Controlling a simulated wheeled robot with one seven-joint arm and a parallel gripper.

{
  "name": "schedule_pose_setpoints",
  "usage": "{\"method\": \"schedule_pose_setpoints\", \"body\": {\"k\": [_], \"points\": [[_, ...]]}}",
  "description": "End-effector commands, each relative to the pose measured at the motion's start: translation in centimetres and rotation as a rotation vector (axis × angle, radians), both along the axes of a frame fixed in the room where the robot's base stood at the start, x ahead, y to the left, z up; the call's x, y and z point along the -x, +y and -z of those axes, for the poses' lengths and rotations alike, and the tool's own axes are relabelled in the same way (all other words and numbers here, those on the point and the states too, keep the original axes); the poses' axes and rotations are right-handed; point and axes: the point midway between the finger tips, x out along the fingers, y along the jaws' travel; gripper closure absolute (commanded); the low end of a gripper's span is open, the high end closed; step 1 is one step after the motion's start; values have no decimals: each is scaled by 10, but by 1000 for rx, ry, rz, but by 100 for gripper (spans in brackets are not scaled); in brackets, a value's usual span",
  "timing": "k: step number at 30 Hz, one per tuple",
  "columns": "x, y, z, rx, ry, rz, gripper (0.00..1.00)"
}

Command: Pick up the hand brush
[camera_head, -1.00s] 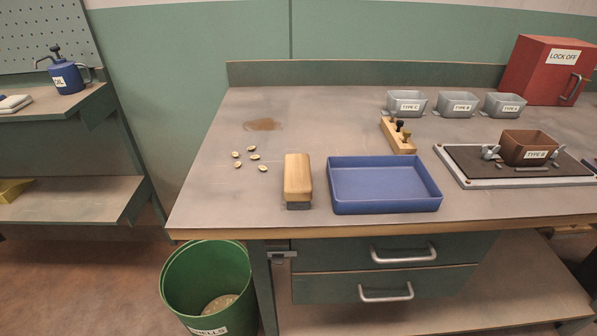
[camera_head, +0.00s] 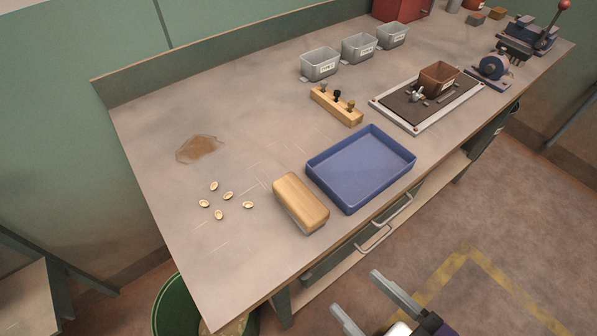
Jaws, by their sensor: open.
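The hand brush (camera_head: 300,202) lies on the workbench near its front edge. It has a light wooden block on top; a dark strip of its lower part shows at the front. It sits just left of the blue tray (camera_head: 343,196), very close to it. My gripper (camera_head: 370,300) shows at the bottom of the view, its two pale fingers apart with nothing between them. It is in front of the bench, over the floor side, apart from the brush.
Several nut shells (camera_head: 228,196) and a brown stain (camera_head: 199,149) lie left of the brush. A green bin (camera_head: 178,306) stands below the bench.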

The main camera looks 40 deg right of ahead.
Motion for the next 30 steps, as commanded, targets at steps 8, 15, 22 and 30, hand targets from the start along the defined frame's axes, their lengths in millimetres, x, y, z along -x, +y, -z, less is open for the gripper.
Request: {"method": "schedule_pose_setpoints", "body": {"k": [8,15,22,30], "points": [[-45,23,-82,-49,-52,7,31],[-113,60,-114,-97,-135,-37,31],[-190,109,-172,-96,-264,-169,31],[-254,178,-271,59,-465,-440,31]]}}
